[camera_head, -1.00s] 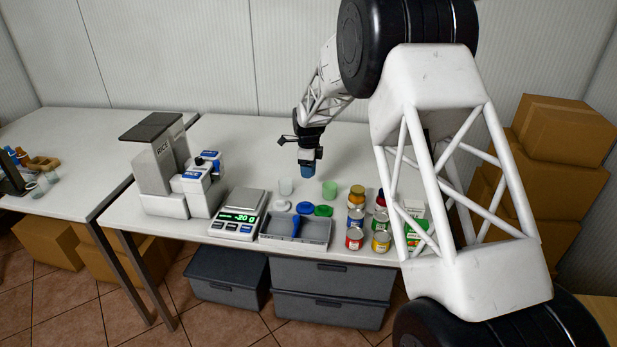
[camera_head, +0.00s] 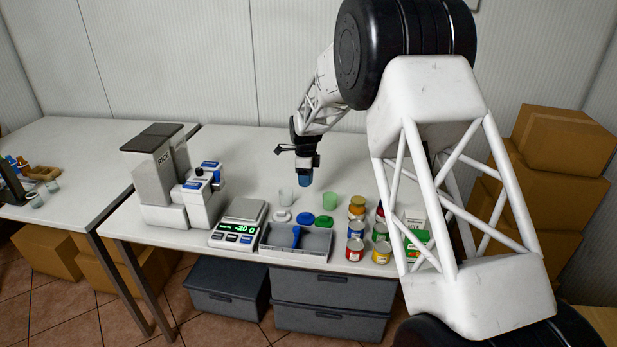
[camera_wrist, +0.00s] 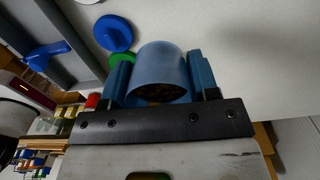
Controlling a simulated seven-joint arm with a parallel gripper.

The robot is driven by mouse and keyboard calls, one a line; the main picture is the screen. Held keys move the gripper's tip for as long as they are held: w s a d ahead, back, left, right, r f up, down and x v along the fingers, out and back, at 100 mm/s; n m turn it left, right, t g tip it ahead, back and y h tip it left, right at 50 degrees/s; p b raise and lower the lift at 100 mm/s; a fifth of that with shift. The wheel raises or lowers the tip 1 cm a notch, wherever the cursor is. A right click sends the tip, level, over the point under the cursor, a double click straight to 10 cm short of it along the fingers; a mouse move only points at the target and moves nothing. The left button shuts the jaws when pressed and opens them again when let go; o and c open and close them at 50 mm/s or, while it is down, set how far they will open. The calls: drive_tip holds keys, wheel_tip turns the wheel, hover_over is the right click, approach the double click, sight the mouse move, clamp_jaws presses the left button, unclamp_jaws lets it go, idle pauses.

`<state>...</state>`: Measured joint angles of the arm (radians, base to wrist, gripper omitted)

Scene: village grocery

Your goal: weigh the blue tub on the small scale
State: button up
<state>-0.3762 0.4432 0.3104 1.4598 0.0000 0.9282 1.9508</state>
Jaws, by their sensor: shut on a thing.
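My gripper (camera_head: 305,176) is shut on the blue tub (camera_head: 305,181) and holds it above the back middle of the table. In the wrist view the blue tub (camera_wrist: 160,68) sits between the two blue fingers, and something dark shows inside its open end. The small scale (camera_head: 239,222) stands at the table's front, to the left of the gripper. Its plate is empty and its green display is lit, seeming to read -20, with smaller text I cannot read.
A grey tray (camera_head: 296,254) with a blue scoop is right of the scale. Lids, a clear cup (camera_head: 286,195) and a green tub (camera_head: 329,201) stand behind it. Several cans (camera_head: 356,228) are at the right. A rice dispenser (camera_head: 160,180) stands left of the scale.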

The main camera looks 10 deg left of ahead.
sight(245, 208)
drive_tip(key=s+a+r+n, duration=0.1)
drive_tip(key=s+a+n, duration=0.4)
drive_tip(key=a, duration=0.4)
drive_tip(key=s+a+r+n, duration=0.1)
drive_tip(key=s+a+n, duration=0.4)
drive_tip(key=a, duration=0.5)
drive_tip(key=shift+s+a+r+n, duration=0.2)
drive_tip(key=shift+s+n, duration=0.05)
drive_tip(key=shift+n, duration=0.25)
drive_tip(key=shift+f, duration=0.25)
drive_tip(key=shift+f, duration=3.25)
drive_tip(key=shift+f, duration=0.45)
drive_tip(key=o, duration=1)
drive_tip(key=shift+o, duration=0.5)
drive_tip(key=shift+o, duration=0.9)
drive_tip(key=shift+r, duration=0.1)
